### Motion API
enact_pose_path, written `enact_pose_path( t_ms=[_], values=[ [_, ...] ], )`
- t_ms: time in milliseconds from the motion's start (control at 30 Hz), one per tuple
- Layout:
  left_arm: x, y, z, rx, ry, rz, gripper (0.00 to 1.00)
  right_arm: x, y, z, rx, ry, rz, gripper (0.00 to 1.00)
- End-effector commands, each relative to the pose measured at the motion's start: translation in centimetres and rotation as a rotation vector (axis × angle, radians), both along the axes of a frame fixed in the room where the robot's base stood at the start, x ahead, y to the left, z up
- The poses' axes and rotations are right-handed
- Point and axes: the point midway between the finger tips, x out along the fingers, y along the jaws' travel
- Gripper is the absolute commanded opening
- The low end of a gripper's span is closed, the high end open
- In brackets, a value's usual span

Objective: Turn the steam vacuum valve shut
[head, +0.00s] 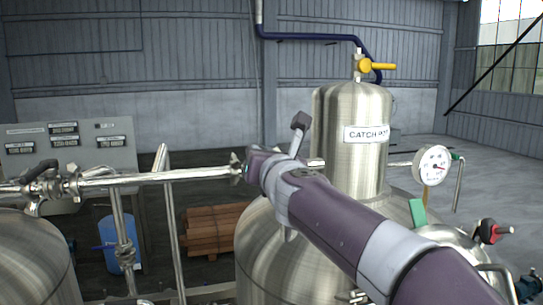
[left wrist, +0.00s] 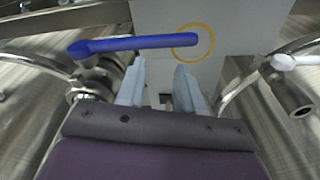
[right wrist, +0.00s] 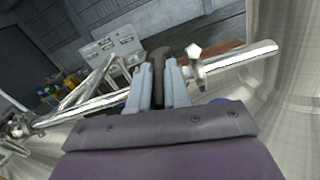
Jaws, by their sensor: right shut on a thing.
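My right gripper (right wrist: 158,75) is shut on a dark grey valve handle (right wrist: 158,60) beside a silver pipe in the right wrist view. In the head view my right arm comes in from the lower right and its gripper (head: 243,170) is at the right end of the horizontal pipe (head: 165,177); the arm hides most of the valve there. No label naming this valve is readable. My left gripper (left wrist: 160,80) is open and empty in the left wrist view, out of the head view. A blue lever handle (left wrist: 135,43) lies just past its fingertips.
The steel catch pot (head: 350,125) stands on a vessel behind my right arm. A round gauge (head: 433,165) and a red-handled valve (head: 492,232) are at right. A yellow-handled valve (head: 378,67) is on top of the pot. A labelled panel (head: 70,145) stands at back left.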

Motion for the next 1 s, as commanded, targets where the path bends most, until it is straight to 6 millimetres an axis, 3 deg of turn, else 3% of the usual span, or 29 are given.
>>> enact_pose_path(
  t_ms=[267, 300, 367, 400, 767, 1000],
  values=[
    [0.0, 0.0, 0.0, 0.0, 0.0, 0.0, 0.36, 0.1, -0.1, -0.1, 0.0, 0.002, -0.003, 0.0],
    [0.0, 0.0, 0.0, 0.0, 0.0, 0.0, 0.36, 0.1, -0.1, -0.1, 0.0, 0.002, -0.004, 0.2],
    [0.0, 0.0, 0.0, 0.0, 0.0, 0.0, 0.36, 0.1, -0.1, -0.1, 0.0, 0.002, -0.003, 0.39],
    [0.0, 0.0, 0.0, 0.0, 0.0, 0.0, 0.36, 0.1, -0.1, -0.1, 0.0, 0.002, -0.003, 0.42],
    [0.0, 0.0, -0.3, 0.0, 0.0, 0.0, 0.36, -0.7, -0.2, -0.1, 0.0, -0.001, -0.002, 0.42],
    [0.0, 0.0, -1.5, 0.0, 0.0, 0.0, 0.36, -5.3, -1.3, -0.3, 0.001, -0.001, -0.001, 0.42]
  ],
)
